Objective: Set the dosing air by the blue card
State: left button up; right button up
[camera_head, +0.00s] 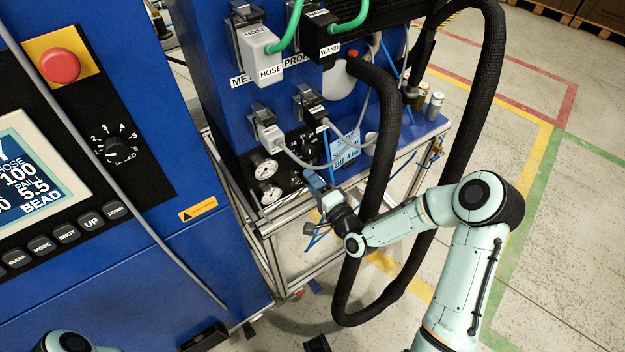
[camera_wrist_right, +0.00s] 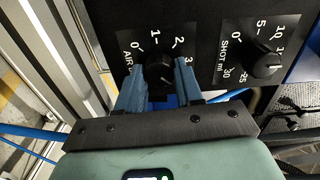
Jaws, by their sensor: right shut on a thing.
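The blue card (camera_head: 345,148) is fixed low on the blue pump unit, its print too small to read surely, with a hose crossing near it. My right gripper (camera_head: 316,180) is at the unit's lower panel, just below the card. In the right wrist view the black AIR knob (camera_wrist_right: 160,72) sits between the two blue fingers of this gripper (camera_wrist_right: 160,88), which is shut on it. The dial marks 0, 1, 2 and 3 show around it; I cannot read its pointer surely. The SHOT knob (camera_wrist_right: 265,64) is to the right, untouched. My left gripper is out of view.
Two round gauges (camera_head: 265,169) sit left of my right gripper. A thick black hose (camera_head: 378,170) loops close beside my right arm. The melter cabinet (camera_head: 110,270) with screen and buttons stands at the left. The floor at the right is open.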

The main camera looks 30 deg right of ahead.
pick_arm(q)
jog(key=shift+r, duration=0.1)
pick_arm(e)
jog(key=shift+m, duration=0.5)
jog(key=o, duration=1)
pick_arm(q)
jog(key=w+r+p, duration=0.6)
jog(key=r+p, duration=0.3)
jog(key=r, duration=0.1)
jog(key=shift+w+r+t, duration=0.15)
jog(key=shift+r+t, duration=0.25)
pick_arm(e)
jog(key=s, duration=0.9)
jog(key=s+d, duration=0.1)
jog(key=s, duration=0.3)
jog(key=shift+s, duration=0.2)
